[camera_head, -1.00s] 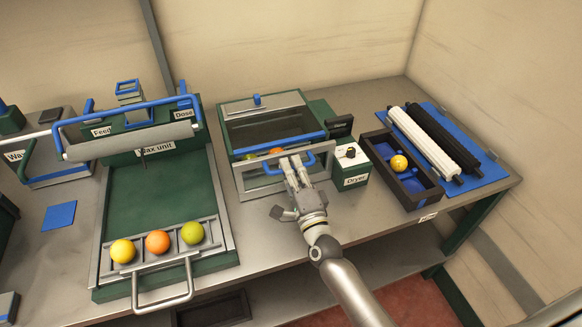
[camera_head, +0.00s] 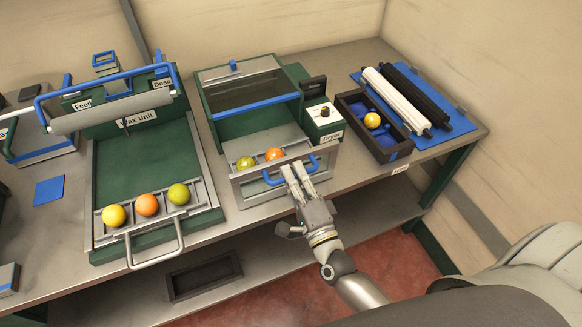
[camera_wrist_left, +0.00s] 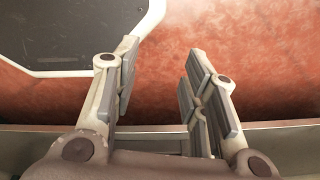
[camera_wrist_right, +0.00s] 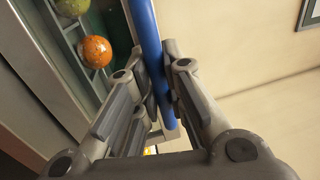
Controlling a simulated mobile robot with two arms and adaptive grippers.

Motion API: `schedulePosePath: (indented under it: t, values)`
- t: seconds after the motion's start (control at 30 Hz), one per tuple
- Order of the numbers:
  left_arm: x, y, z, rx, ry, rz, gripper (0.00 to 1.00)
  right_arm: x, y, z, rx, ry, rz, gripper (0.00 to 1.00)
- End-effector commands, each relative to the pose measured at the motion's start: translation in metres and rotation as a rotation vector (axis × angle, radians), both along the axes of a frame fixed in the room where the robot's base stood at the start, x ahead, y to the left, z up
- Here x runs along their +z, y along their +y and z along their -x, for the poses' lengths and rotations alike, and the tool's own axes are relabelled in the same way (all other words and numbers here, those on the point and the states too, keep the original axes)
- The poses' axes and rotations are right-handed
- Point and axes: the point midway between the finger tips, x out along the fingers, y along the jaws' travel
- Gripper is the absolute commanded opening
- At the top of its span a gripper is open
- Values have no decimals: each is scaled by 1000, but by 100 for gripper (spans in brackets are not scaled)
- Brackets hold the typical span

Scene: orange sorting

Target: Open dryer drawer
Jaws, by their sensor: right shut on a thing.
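The dryer (camera_head: 248,92) stands in the middle of the bench with its drawer (camera_head: 262,192) pulled out at the front. A green fruit (camera_head: 245,163) and an orange (camera_head: 274,155) lie in the drawer. My right gripper (camera_head: 295,174) is shut on the drawer's blue handle (camera_head: 275,178). In the right wrist view the handle (camera_wrist_right: 150,55) runs between its fingers, with the orange (camera_wrist_right: 95,52) and the green fruit (camera_wrist_right: 72,7) to the left. My left gripper (camera_wrist_left: 158,85) shows only in its wrist view, open and empty above the reddish floor.
The wax unit (camera_head: 140,160) at left holds a yellow fruit, an orange and a green fruit in its front rack. A dark tray (camera_head: 385,150) with one yellow fruit and two rollers lie at right. A dark bin (camera_head: 205,275) sits on the lower shelf.

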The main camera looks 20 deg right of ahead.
Motion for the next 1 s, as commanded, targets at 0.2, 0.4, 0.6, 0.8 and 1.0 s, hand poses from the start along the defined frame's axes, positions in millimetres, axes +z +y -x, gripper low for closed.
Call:
schedulePosePath:
  t: [0.2,0.4,0.6,0.8,1.0]
  values:
    - [-1,1,15,0,22,-2,40,0,0,0,0,1,-1,0]
    - [-1,1,15,0,23,-2,40,0,0,0,0,1,0,24]
    - [-1,1,14,0,21,-2,40,0,0,0,0,0,0,34]
    - [-1,2,9,1,13,-2,40,0,0,1,0,0,0,34]
    - [-1,1,10,1,15,-2,40,-6,0,25,3,3,3,34]
